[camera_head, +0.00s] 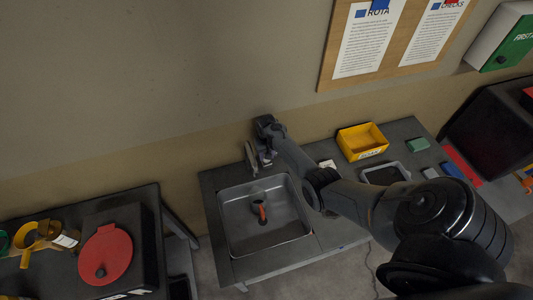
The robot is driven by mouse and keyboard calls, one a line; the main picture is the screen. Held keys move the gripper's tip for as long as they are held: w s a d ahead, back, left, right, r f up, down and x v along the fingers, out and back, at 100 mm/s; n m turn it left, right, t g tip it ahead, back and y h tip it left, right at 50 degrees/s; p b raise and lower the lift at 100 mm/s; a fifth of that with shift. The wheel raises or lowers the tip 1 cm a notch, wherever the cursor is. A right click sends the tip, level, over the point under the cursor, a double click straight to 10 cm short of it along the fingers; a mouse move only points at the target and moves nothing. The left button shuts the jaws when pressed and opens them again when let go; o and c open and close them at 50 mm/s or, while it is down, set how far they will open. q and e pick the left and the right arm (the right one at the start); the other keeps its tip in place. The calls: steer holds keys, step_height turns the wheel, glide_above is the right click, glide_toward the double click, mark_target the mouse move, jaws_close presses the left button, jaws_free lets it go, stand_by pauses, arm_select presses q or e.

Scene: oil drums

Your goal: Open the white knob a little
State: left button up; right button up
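My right arm reaches in from the right across the counter to the back of the sink (217,215). Its gripper (262,157) is at the grey tap fittings (249,159) behind the basin, close to the wall. The gripper is small and dark here, so I cannot tell whether its fingers are open or shut, or whether they touch anything. I cannot make out a white knob; it may be hidden by the gripper or wrist. My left gripper is not in view.
An orange-handled item (262,212) is in the basin. A yellow bin (362,141), a grey tray (385,174) and a green block (418,145) are right of the arm. A red disc-shaped lid (105,254) lies on a dark unit at left. A noticeboard (404,38) hangs above.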

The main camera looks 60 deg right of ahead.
steer(key=shift+n+p, duration=0.4)
steer(key=shift+n, duration=1.2)
steer(key=o, duration=1.1)
steer(key=shift+c, duration=0.2)
steer(key=shift+r, duration=0.45)
step_height(320, 180, up, 10)
steer(key=p, duration=0.1)
